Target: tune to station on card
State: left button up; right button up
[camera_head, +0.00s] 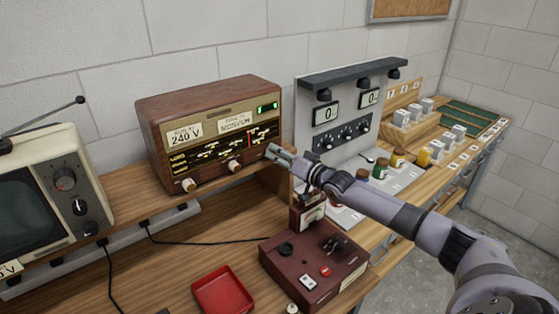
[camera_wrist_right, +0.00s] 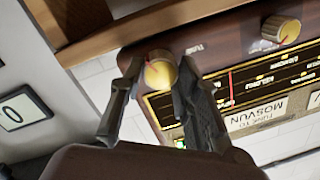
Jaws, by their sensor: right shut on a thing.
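The brown wooden radio (camera_head: 160,112) stands on the shelf with a dark dial of gold station names. A red pointer (camera_head: 249,139) stands toward the dial's right end; it also shows in the right wrist view (camera_wrist_right: 231,86). The station card (camera_head: 235,122) on the radio's front appears to read "TUNE TO" and a name like MOSVUN (camera_wrist_right: 258,114). A green indicator (camera_head: 267,107) glows at upper right. My right gripper (camera_head: 273,152) is shut on the tuning knob (camera_wrist_right: 160,70), one finger each side. The knob is hidden in the head view. My left gripper is out of view.
Two other knobs, left (camera_head: 189,185) and middle (camera_head: 234,166), sit along the radio's lower front. A television (camera_head: 45,185) stands left. A maroon box (camera_head: 310,270) and a red tray (camera_head: 223,291) lie below. A grey meter panel (camera_head: 345,105) stands right.

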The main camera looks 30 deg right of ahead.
jog(key=shift+f+m+b, duration=0.2)
jog(key=shift+m+b, duration=1.7)
jog(key=shift+m, duration=0.8)
jog(key=o, duration=1.2)
jog(key=shift+r, duration=0.1)
jog(key=shift+c, duration=0.2)
